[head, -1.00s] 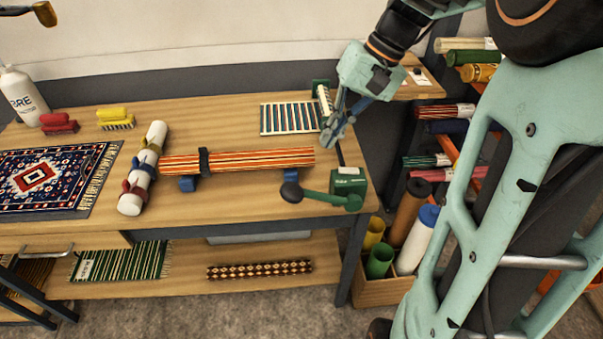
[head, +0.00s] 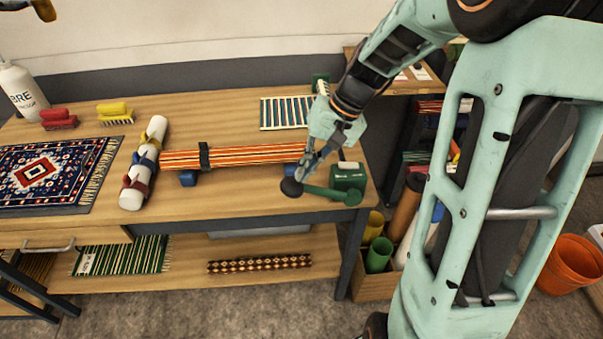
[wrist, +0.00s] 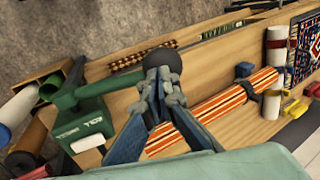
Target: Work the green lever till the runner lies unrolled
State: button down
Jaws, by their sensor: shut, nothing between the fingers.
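The green lever (head: 328,195) sticks out to the left from a green box (head: 348,180) on the bench's right front. It ends in a black knob (head: 291,187), which also shows in the wrist view (wrist: 168,59). My gripper (head: 304,175) is shut and empty, its fingertips at the knob, just behind it in the head view; I cannot tell whether they touch it. The striped orange and red runner (head: 245,154) is still a long roll left of the box. A dark strap (head: 204,158) goes around it, and blue supports (head: 188,178) show beneath it.
A white roll with coloured bands (head: 138,185) lies left of the runner. A striped piece (head: 284,113) lies behind it. A patterned rug (head: 45,175) and two brushes are farther left. A crate of rolls (head: 372,288) stands below the bench's right end.

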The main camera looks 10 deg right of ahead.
aim_at(293, 184)
jog(key=shift+x, duration=0.85)
jog(key=shift+a+f+h, duration=0.3)
jog(key=shift+a+f, duration=0.05)
jog(key=shift+f, duration=0.05)
jog(key=shift+a+f+h, duration=0.65)
jog(key=shift+f+h, duration=0.05)
jog(key=shift+f, duration=0.2)
jog(key=f+h+b, duration=0.2)
jog(key=f, duration=0.1)
jog(key=a+f+h+b, duration=0.1)
jog(key=f+h+b, duration=0.1)
jog(key=f, duration=0.2)
jog(key=a+f+h+b, duration=0.1)
jog(key=f+h+b, duration=0.1)
jog(key=f, duration=0.2)
jog(key=shift+b, duration=0.3)
jog(key=shift+s, duration=0.1)
